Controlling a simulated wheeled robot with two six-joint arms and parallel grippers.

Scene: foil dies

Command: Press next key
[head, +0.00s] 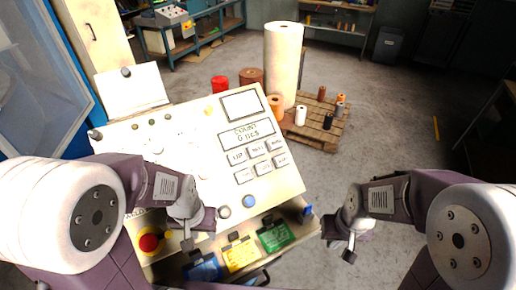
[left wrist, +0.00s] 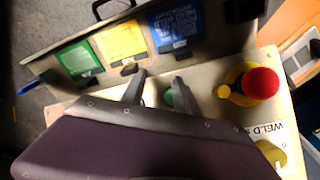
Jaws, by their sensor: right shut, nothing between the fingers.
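The control panel (head: 200,185) is a pale sloped box with a keypad in the head view. The middle key of the keypad's upper row, the next key (head: 257,149), is a small grey key with lettering too small to read surely. My left gripper (head: 206,226) is over the panel's lower front, well below the keypad. In the left wrist view its two fingers (left wrist: 160,88) stand apart, with a green button (left wrist: 168,98) showing between them. My right gripper (head: 349,254) is shut and empty, off the panel's right side over the floor.
A red emergency button (head: 150,242) and a blue button (head: 249,201) are on the panel's front part. Blue, yellow (head: 241,254) and green (head: 275,235) cards sit along its front. A pallet (head: 317,128) with rolls stands behind right. The keypad's surface is clear.

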